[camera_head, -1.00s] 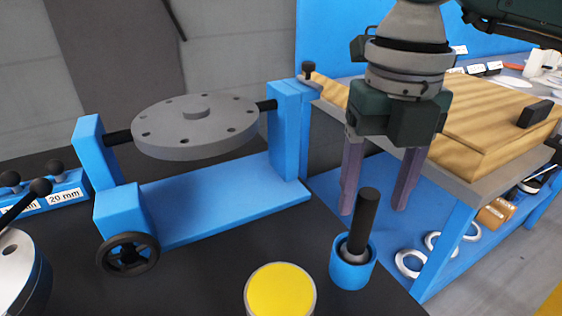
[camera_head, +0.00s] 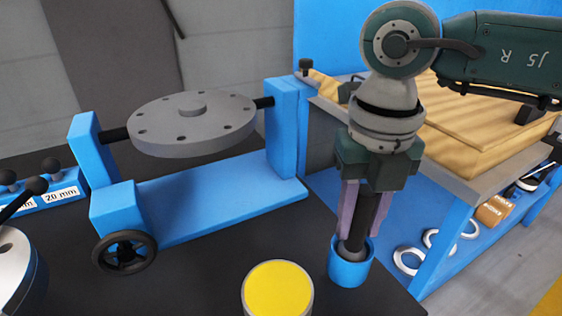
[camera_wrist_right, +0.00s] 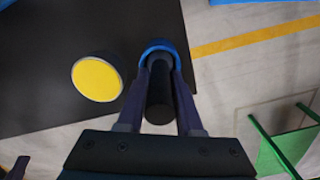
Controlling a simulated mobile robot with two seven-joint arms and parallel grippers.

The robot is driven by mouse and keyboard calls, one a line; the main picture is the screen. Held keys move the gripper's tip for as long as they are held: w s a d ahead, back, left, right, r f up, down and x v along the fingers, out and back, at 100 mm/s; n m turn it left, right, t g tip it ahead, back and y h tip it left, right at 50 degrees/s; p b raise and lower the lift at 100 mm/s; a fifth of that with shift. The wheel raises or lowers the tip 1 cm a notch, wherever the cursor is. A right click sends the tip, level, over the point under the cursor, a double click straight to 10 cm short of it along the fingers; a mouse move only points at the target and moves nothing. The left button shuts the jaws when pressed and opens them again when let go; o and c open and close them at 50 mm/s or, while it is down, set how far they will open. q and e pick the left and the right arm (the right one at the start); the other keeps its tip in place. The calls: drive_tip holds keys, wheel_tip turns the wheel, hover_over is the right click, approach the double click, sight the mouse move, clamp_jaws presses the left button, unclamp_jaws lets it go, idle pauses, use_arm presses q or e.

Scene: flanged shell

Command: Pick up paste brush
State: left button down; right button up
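The paste brush has a dark upright handle (camera_head: 370,215). It stands in a small blue cup (camera_head: 350,272) near the front right of the dark table. My right gripper (camera_head: 362,225) is over the cup, pointing down, with its two purple fingers on either side of the handle. In the right wrist view, the handle (camera_wrist_right: 160,92) lies between the fingers with narrow gaps at its sides, so the gripper looks open. The bristles are hidden in the cup. My left gripper is not in view.
A yellow-topped round tin (camera_head: 278,288) stands left of the cup. A blue stand (camera_head: 215,205) carrying a grey flanged disc (camera_head: 190,125) is further left. A wooden-topped bench (camera_head: 490,130) stands at the right, beyond the table edge.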

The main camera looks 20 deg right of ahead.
clamp_jaws()
idle(0.3)
wheel_tip(320, 180, up, 20)
drive_tip(key=p, duration=0.1)
drive_tip(key=shift+p, duration=0.35)
